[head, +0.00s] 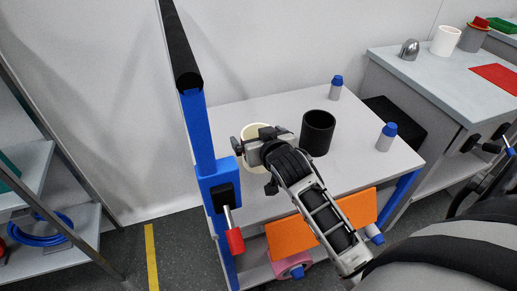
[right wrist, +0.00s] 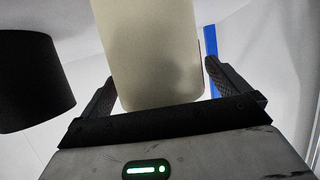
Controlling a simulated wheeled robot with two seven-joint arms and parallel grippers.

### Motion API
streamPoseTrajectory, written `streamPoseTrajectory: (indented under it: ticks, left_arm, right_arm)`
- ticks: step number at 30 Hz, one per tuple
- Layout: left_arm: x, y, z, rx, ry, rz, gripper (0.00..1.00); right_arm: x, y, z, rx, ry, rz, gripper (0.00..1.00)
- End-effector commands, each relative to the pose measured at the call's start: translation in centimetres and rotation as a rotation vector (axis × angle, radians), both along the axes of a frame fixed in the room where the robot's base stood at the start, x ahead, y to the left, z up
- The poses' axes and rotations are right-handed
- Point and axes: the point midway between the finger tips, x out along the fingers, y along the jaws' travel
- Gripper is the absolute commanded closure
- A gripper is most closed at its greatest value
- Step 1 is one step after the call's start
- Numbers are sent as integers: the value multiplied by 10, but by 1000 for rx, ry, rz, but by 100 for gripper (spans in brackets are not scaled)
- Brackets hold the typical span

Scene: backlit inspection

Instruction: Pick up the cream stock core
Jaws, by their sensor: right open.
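The cream stock core (head: 251,128) is a pale cylinder on the grey table, mostly hidden behind my right gripper (head: 259,139) in the head view. In the right wrist view the cream core (right wrist: 147,50) fills the space between the two fingers of my right gripper (right wrist: 165,82). These fingers are open, one on each side of it. A gap shows at the right finger; contact at the left finger is unclear. My left gripper is not in view.
A black cylinder (head: 317,133) stands just right of the cream core. Two grey, blue-capped pieces (head: 336,88) (head: 386,137) stand farther right. A blue post (head: 199,135) rises at the table's left edge. An orange panel (head: 300,237) is at the front.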

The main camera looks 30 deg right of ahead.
Motion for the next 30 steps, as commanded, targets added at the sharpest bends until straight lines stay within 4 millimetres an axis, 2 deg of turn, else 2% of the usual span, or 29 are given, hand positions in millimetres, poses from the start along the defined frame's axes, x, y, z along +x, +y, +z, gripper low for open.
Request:
streamPoseTrajectory:
  ticks: [3,4,8,9,20,23,27,30]
  left_arm:
    - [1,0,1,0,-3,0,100]
    - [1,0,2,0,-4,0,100]
    - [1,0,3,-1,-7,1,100]
    - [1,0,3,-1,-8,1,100]
    - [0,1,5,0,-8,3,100]
    - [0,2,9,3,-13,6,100]
    - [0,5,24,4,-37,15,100]
    - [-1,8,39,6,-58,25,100]
  right_arm:
    - [0,0,0,0,0,0,0]
    - [0,0,0,0,0,0,6]
    - [-1,0,0,0,1,0,42]
    - [-1,0,0,0,1,0,47]
    - [0,0,5,0,-2,0,47]
    - [0,0,14,-2,-3,0,47]
    - [0,0,37,-1,-6,1,47]
    - [-18,5,57,1,-3,1,47]
